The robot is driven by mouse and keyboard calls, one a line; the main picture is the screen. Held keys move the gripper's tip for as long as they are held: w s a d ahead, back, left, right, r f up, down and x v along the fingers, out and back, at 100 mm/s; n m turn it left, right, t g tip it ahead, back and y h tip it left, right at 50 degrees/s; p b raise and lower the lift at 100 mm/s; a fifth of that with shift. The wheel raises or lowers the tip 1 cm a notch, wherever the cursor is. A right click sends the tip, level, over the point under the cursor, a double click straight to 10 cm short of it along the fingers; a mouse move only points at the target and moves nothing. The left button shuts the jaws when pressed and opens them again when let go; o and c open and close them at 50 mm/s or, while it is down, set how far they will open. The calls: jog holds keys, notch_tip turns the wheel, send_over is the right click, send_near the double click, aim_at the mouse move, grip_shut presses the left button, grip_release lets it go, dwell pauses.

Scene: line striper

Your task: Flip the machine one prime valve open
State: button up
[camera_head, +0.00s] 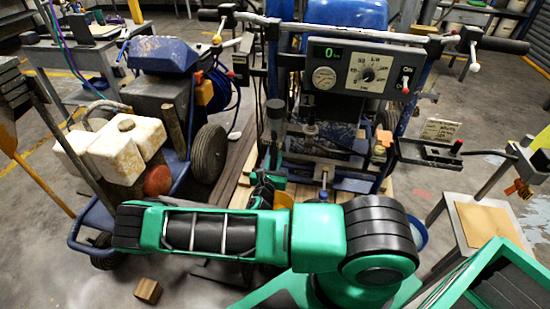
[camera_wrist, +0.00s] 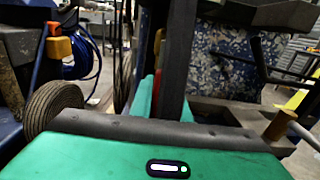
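The centre machine (camera_head: 345,120) carries a control panel (camera_head: 358,69) with a green zero display, a gauge and a dial; a "1" shows below it. An orange-brown fitting (camera_head: 384,138) with a pale knob sits at its right; I cannot tell whether this is the prime valve or its position. My gripper (camera_head: 262,190) is low at the machine's front, mostly hidden by my green arm. In the wrist view, green finger-like parts (camera_wrist: 145,98) show beside a dark upright post (camera_wrist: 173,65), with a small red part behind. Contact and finger gap are unclear.
A second blue machine (camera_head: 165,55) with a white tank (camera_head: 128,148) and a wheel (camera_head: 209,153) stands at left. A wooden block (camera_head: 148,291) lies on the floor at lower left.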

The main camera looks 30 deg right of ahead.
jog(key=shift+o, duration=0.6)
jog(key=v, duration=1)
jog(key=shift+s+a, duration=0.2)
jog(key=shift+a, duration=0.15)
jog(key=s+d+r+m+g+y, duration=0.2)
jog(key=s+d+r+m+g, duration=0.8)
jog(key=m+g, duration=0.75)
jog(key=s+a+r+m+t+y, duration=0.2)
jog(key=s+r+m+y, duration=0.3)
jog(key=s+r+m, duration=0.3)
jog(key=s+a+r+m+t+y, duration=0.2)
jog(key=s+r+m+y, duration=0.4)
jog(key=r, duration=0.6)
jog(key=s+m, duration=0.2)
jog(key=s, duration=0.1)
jog(key=shift+s+a+t, duration=0.3)
jog(key=shift+s+t, duration=0.05)
